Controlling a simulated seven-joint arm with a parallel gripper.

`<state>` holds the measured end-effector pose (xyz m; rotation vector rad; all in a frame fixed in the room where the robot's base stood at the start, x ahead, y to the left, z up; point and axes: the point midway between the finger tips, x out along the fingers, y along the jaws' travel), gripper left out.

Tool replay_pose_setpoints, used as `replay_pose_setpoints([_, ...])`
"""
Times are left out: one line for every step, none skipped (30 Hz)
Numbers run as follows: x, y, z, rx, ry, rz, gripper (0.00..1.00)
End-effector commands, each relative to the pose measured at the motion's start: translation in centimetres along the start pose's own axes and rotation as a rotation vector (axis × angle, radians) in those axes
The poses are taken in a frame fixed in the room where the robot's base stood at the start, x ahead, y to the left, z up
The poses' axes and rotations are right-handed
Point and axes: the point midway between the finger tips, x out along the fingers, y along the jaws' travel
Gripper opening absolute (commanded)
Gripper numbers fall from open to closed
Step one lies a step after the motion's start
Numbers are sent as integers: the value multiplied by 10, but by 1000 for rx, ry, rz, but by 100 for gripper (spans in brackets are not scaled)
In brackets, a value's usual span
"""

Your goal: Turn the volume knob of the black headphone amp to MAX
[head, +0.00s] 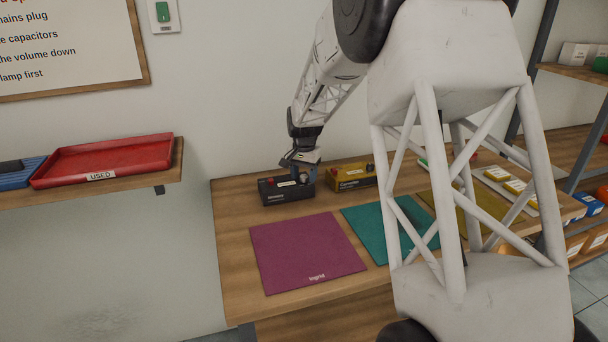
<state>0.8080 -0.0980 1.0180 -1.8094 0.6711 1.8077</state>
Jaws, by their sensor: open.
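The black headphone amp (272,191) stands at the back left of the wooden bench, in the head view. A small white label shows on it. My gripper (299,178) is at the amp's right end, with its fingers pointing down at the amp. The gripper is open. Whether its fingers touch the amp or stand around the knob I cannot tell. The volume knob is not clear here; the gripper hides that part, and the knob's setting and the MAX mark cannot be read.
A yellow box-shaped device (347,177) stands just right of the amp. Purple (305,252) and teal (372,228) mats lie in front, with an olive mat (484,214) further right. A red tray (110,160) marked USED sits on the left wall shelf (165,181).

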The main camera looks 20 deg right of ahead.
Motion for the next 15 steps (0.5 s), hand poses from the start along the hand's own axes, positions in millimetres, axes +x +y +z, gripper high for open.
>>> replay_pose_setpoints([0,0,0,0,0,0,54])
replay_pose_setpoints([0,0,0,0,0,0,54])
replay_pose_setpoints([0,0,0,0,0,0,54])
replay_pose_setpoints([0,0,0,0,0,0,54])
replay_pose_setpoints([-1,0,0,0,0,0,54])
replay_pose_setpoints([-2,0,0,0,0,0,54])
replay_pose_setpoints([-3,0,0,0,0,0,54])
replay_pose_setpoints([-4,0,0,0,0,0,54])
replay_pose_setpoints([-6,0,0,0,0,0,54])
replay_pose_setpoints([-8,0,0,0,0,0,54])
replay_pose_setpoints([-11,0,0,0,0,0,54])
replay_pose_setpoints([-15,0,0,0,0,0,54])
replay_pose_setpoints([-18,0,0,0,1,0,54])
replay_pose_setpoints([-21,0,0,0,1,-1,54])
replay_pose_setpoints([-25,0,0,0,1,-1,54])
